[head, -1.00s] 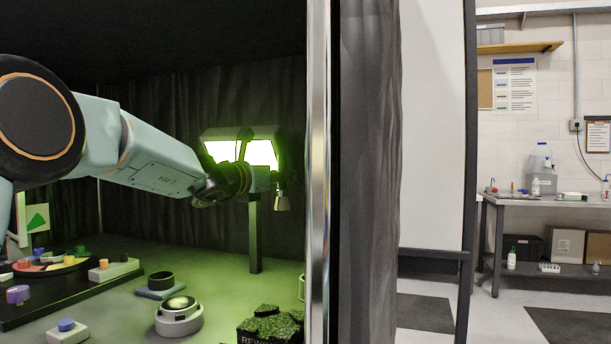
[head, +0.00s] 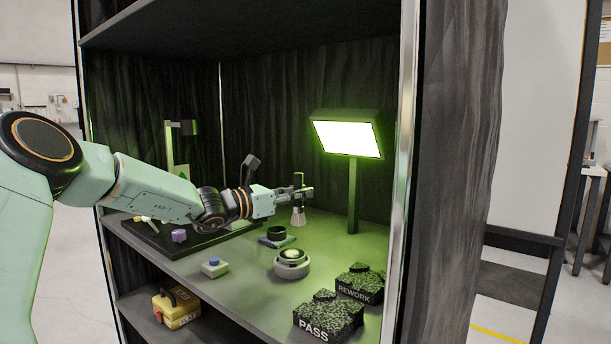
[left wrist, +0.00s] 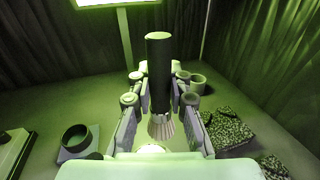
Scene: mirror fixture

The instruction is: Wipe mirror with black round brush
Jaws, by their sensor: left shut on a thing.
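My left gripper (head: 303,192) is shut on the black round brush (head: 298,216), which hangs upright with its bristles down. In the left wrist view the brush's black handle (left wrist: 158,72) rises between the fingers (left wrist: 160,105), and its pale bristles flare out below. The round mirror (head: 292,254) lies face up in a pale ring-shaped mount (head: 292,268) on the shelf. The brush is above the mirror with a visible gap in the head view. In the left wrist view, a bright part of the mirror (left wrist: 152,149) shows just below the bristles. My right gripper is not in view.
A lit lamp panel (head: 347,138) on a post stands behind the mirror. Foam-filled PASS (head: 328,318) and REWORK (head: 359,284) boxes lie to the right. Curtains enclose the shelf.

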